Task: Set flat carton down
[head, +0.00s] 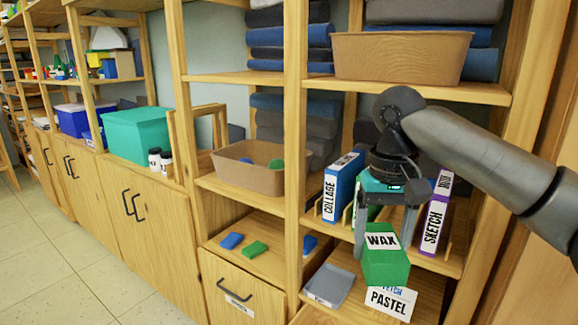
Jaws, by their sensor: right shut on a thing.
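A green carton (386,268) with a white label reading "WAX" is held in front of the shelf unit at the right. My right gripper (384,238) points down and is shut on the carton, with one finger on each side of its upper part. The carton hangs over the lower shelf, and I cannot tell whether its bottom touches anything. A "PASTEL" card (390,303) shows just below it, with a partly hidden second label behind. My left gripper is not in view.
A grey tray (329,285) lies on the lower shelf to the left. Blue "COLLAGE" (340,185) and purple "SKETCH" (436,212) binders stand on the shelf behind the gripper. A brown bin (400,57) sits above. Shelf posts stand close by.

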